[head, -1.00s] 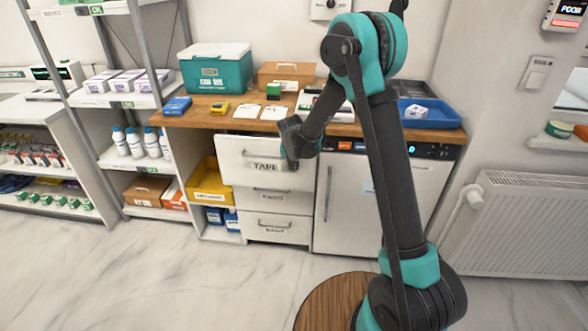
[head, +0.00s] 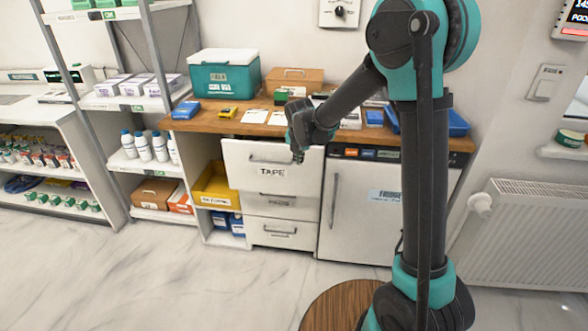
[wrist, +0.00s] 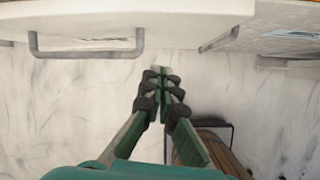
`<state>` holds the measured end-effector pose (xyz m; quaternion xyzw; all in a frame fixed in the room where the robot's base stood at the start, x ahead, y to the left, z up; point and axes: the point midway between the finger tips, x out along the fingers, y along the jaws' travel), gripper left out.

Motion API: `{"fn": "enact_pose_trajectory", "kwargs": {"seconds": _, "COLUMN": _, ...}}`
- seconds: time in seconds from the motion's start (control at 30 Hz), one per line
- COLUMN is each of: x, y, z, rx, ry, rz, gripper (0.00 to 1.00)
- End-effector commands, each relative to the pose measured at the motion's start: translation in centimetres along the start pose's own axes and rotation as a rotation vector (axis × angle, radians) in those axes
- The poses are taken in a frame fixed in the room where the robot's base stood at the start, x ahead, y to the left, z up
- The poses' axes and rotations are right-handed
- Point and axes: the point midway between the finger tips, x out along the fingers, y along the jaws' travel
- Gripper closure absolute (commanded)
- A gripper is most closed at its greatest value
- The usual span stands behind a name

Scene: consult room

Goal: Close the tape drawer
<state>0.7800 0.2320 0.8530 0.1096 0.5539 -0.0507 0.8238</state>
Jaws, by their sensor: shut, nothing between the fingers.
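The tape drawer (head: 247,174), white with a TAPE label and a bar handle, is the top drawer of the unit under the worktop. Its front stands out past the drawers below, so it is partly open. My gripper (head: 299,157) is shut and empty, in front of the upper right part of the drawer front, right of the label. In the wrist view my gripper's fingertips (wrist: 160,74) are together, below and right of the drawer handle (wrist: 85,52) in the picture. I cannot tell whether they touch the drawer front (wrist: 130,18).
Two closed drawers (head: 300,207) lie below. A white fridge (head: 360,215) with a vertical handle stands right of them. The wooden worktop (head: 215,122) above holds a cool box (head: 225,80) and small items. A round wooden stool (head: 345,303) is near my base. Floor before the drawers is clear.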

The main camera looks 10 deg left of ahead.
Motion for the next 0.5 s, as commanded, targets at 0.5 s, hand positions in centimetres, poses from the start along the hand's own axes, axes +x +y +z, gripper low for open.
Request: {"fn": "enact_pose_trajectory", "kwargs": {"seconds": 0.5, "x": 0.9, "y": -0.7, "z": -4.2, "rx": 1.262, "ry": 0.154, "rz": 0.284, "gripper": 1.00}}
